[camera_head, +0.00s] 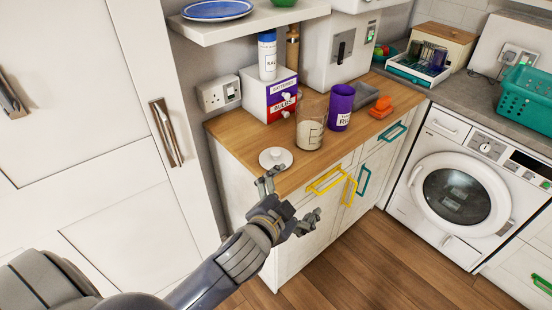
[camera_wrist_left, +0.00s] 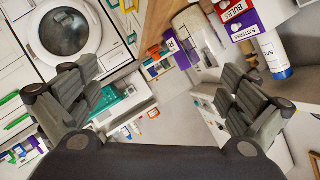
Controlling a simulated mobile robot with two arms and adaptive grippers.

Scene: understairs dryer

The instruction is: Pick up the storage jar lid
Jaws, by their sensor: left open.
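The storage jar lid (camera_head: 275,158) is a white disc with a small knob. In the head view it lies near the front left corner of the wooden counter. The clear storage jar (camera_head: 309,128) stands behind and to the right of it, and shows at the top of the left wrist view (camera_wrist_left: 196,36). My left gripper (camera_head: 290,201) is open and empty in front of the counter, its upper finger just below the lid in the picture. In the left wrist view its fingers (camera_wrist_left: 155,88) are spread wide; I cannot make out the lid there. My right gripper is not in view.
A purple cup (camera_head: 341,107), orange blocks (camera_head: 381,107) and a white drawer box (camera_head: 268,94) stand on the counter (camera_head: 240,133). Yellow handles (camera_head: 328,181) stick out from its front. A washing machine (camera_head: 459,194) is at the right. The wooden floor is clear.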

